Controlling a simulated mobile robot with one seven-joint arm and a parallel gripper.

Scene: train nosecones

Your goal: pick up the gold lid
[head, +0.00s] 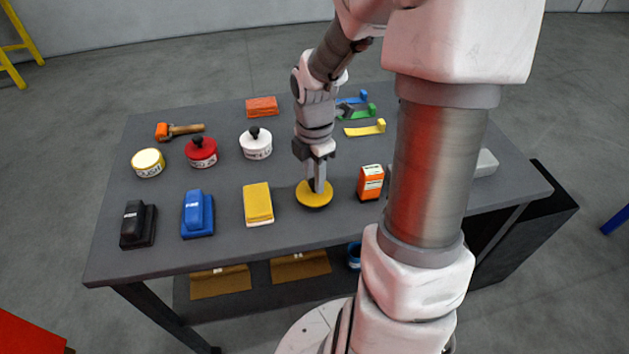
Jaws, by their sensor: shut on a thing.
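The gold lid (314,196) is a round, flat, yellow-gold disc near the front middle of the grey table (290,230). My gripper (317,185) points down at the lid's middle and is shut on it, probably by a knob that the fingers hide. I cannot tell whether the lid touches the table or is slightly above it.
Left of the lid are a yellow block (258,204), a blue block (197,214) and a black one (138,224). An orange box (370,183) stands close on the right. Behind are a white tin (256,145), a red tin (201,153) and a yellow-topped tin (148,162).

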